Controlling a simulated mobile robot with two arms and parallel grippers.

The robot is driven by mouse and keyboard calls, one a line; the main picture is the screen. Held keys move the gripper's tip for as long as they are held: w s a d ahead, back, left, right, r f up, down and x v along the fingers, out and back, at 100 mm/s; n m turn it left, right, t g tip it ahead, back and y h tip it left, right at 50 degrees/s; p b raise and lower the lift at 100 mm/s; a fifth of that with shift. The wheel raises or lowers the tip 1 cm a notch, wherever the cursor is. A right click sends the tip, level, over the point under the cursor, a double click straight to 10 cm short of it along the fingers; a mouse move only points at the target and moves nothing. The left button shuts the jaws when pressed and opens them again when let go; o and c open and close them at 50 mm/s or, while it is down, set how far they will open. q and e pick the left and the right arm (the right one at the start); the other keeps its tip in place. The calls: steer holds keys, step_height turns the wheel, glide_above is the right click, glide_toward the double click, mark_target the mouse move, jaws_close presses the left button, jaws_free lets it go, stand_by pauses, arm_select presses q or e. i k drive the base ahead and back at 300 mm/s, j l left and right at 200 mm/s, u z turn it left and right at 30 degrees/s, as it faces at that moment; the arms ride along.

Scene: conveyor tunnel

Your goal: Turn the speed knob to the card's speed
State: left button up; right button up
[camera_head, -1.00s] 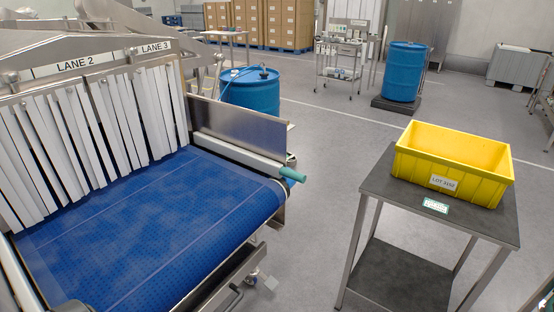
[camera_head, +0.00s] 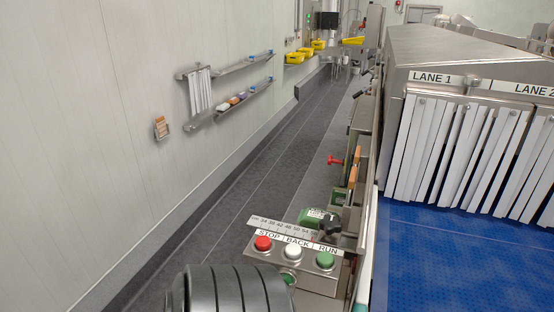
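A control box (camera_head: 290,268) stands at the lower middle, at the near left corner of the conveyor. Its label reads STOP, BACK, RUN above a red button (camera_head: 263,243), a white button (camera_head: 293,252) and a green button (camera_head: 325,259). Behind the label is a slanted scale strip (camera_head: 279,228) with several numbers, too small to read surely. A dark knob-like part (camera_head: 330,228) sits at the strip's right end; its setting cannot be told. No speed card can be made out for sure. Neither gripper is in view.
The blue conveyor belt (camera_head: 440,250) and the strip curtain under LANE 1 (camera_head: 437,155) lie to the right. A wall with shelves (camera_head: 245,100) and a small orange-brown holder (camera_head: 161,127) is on the left. A dark floor aisle (camera_head: 265,165) runs clear between them.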

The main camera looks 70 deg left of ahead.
mark_target(344, 181)
steer(key=u, duration=1.8)
steer(key=i+j+z, duration=0.15)
steer(key=j, duration=0.3)
steer(key=i+j+z, duration=0.2)
steer(key=j, duration=0.25)
steer(key=j+z, duration=0.15)
steer(key=j, duration=0.3)
steer(key=i, duration=0.05)
